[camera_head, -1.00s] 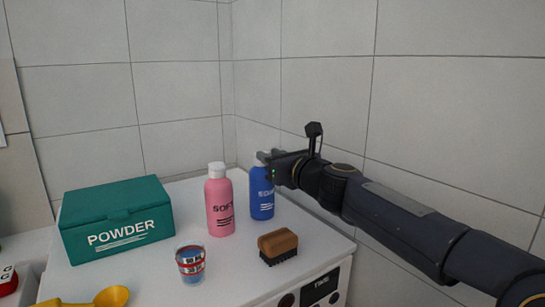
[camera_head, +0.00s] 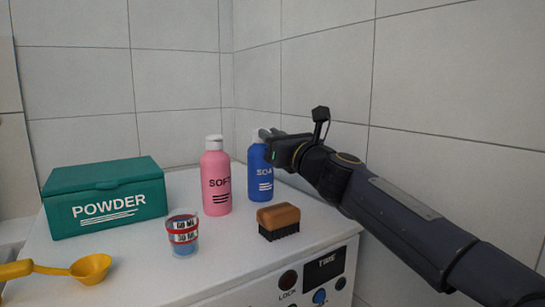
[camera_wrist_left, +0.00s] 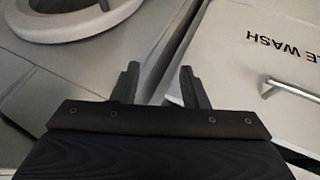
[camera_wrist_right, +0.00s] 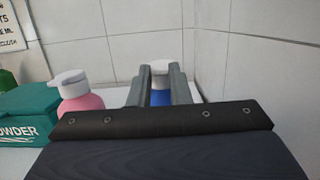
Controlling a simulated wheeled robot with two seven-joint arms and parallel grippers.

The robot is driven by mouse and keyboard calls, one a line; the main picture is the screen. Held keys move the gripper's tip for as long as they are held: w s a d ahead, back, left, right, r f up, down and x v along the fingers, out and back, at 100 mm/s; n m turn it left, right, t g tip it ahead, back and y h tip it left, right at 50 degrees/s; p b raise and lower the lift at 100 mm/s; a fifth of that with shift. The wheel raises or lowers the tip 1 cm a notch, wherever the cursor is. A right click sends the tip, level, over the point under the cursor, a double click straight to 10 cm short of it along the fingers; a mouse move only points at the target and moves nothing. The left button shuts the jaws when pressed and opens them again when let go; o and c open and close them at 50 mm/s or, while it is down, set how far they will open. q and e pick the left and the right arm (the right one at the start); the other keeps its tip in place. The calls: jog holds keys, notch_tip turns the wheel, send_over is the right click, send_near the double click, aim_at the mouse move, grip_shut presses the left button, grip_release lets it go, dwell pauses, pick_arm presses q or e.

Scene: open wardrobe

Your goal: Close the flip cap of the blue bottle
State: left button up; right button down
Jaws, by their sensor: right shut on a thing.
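The blue bottle (camera_head: 260,180) stands upright at the back of the white machine's top, right of a pink bottle (camera_head: 216,182). My right gripper (camera_head: 268,137) is at its top, shut on it, and hides most of the cap in the head view. In the right wrist view, the white cap (camera_wrist_right: 159,68) and blue body (camera_wrist_right: 160,98) show between the two fingers. Whether the flip lid is up or down cannot be told. My left gripper (camera_wrist_left: 160,85) is open and empty in the left wrist view, away from the bottles.
A brown brush (camera_head: 278,216) and a measuring cup (camera_head: 183,232) stand in front of the bottles. A green powder box (camera_head: 104,193) and a yellow scoop (camera_head: 90,268) are to the left. Tiled walls (camera_head: 300,60) close off the back and right.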

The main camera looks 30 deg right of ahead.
pick_arm(q)
jog(key=shift+f, duration=0.55)
pick_arm(e)
jog(key=shift+f, duration=0.2)
jog(key=c, duration=1.3)
grip_release()
pick_arm(q)
jog(key=shift+f+b, duration=0.8)
jog(key=shift+b, duration=0.15)
pick_arm(e)
jog(key=v, duration=0.7)
jog(key=shift+s+d, duration=0.1)
jog(key=shift+s, duration=0.25)
